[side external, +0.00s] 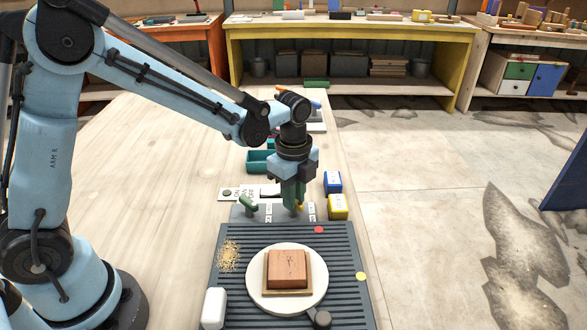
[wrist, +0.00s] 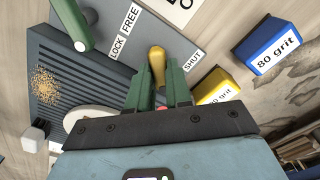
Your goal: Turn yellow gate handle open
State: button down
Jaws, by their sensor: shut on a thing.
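The yellow gate handle (wrist: 157,56) shows between the two green fingers of my gripper (wrist: 159,80) in the wrist view. My gripper is shut on it. In the side external view my gripper (side external: 293,207) points down at the plate behind the grooved board, and only a sliver of the yellow handle (side external: 300,206) shows. A SHUT label (wrist: 193,62) lies just right of the handle in the wrist view. The fingers hide the handle's lower part, and I cannot read an OPEN label.
A green handle (side external: 248,203) stands left of my gripper, near LOCK and FREE labels (wrist: 124,34). Blue (side external: 332,182) and yellow (side external: 338,207) grit blocks stand close on the right. The grooved board (side external: 345,265) carries a round disc (side external: 256,288) with a brown block (side external: 287,268).

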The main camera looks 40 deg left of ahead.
jog(key=c, duration=1)
grip_release()
jog(key=shift+c, duration=0.2)
notch_tip(320, 180, up, 12)
jog(key=shift+r, duration=0.1)
jog(key=s+a+f+n+t, duration=0.1)
jog(key=s+a+n+t, duration=0.1)
jog(key=s+n, duration=0.3)
jog(key=s+a+f+n+t, duration=0.1)
jog(key=s+a+n+t, duration=0.2)
jog(key=n, duration=1)
jog(key=s+t, duration=0.2)
jog(key=s, duration=0.1)
jog(key=shift+s+a, duration=0.2)
jog(key=shift+a, duration=0.15)
